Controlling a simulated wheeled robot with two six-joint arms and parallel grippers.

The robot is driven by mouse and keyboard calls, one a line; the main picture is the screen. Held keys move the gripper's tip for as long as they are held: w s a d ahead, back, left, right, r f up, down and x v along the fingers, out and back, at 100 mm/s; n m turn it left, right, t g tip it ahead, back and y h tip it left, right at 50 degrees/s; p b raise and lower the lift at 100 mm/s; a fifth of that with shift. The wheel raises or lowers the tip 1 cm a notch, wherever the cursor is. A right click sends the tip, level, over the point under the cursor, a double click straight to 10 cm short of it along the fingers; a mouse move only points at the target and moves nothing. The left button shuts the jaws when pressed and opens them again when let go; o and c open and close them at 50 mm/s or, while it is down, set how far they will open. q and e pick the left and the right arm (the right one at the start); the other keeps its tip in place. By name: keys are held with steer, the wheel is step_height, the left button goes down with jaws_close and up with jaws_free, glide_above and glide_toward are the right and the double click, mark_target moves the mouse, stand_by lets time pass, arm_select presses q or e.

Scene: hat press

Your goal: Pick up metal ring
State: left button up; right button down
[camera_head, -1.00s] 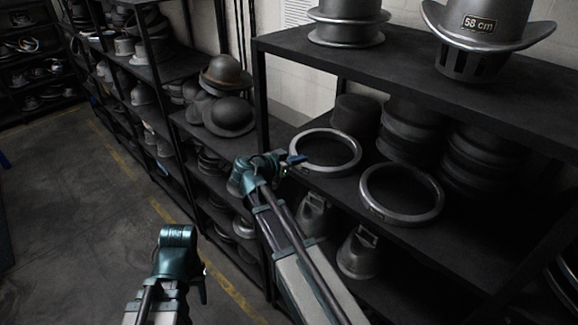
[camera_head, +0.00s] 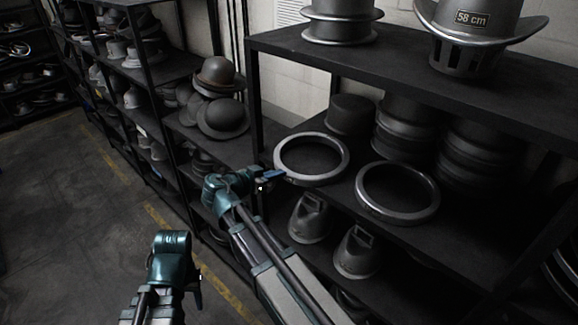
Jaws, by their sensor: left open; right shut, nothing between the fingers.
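Two metal rings lie on the middle shelf of the near rack. The left metal ring (camera_head: 281,169) is at the shelf's front left corner, and the right metal ring (camera_head: 365,206) lies beside it near the front edge. My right gripper (camera_head: 273,178) is shut and empty at the front left side of the left ring. The picture does not show clearly whether it touches the ring. My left gripper (camera_head: 197,288) is open and empty, low in front of the rack and away from both rings. Its fingers are mostly hidden behind its wrist.
Dark hat blocks (camera_head: 350,115) stand behind the rings. Metal forms (camera_head: 358,252) stand on the shelf below. A metal hat marked 58 cm (camera_head: 482,28) sits on the top shelf (camera_head: 420,75). Left of the rack are more hat shelves and open floor (camera_head: 60,200).

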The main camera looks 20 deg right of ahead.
steer(key=shift+s+a, duration=0.15)
steer(key=shift+a, duration=0.25)
steer(key=shift+r+p, duration=0.75)
steer(key=shift+r, duration=0.05)
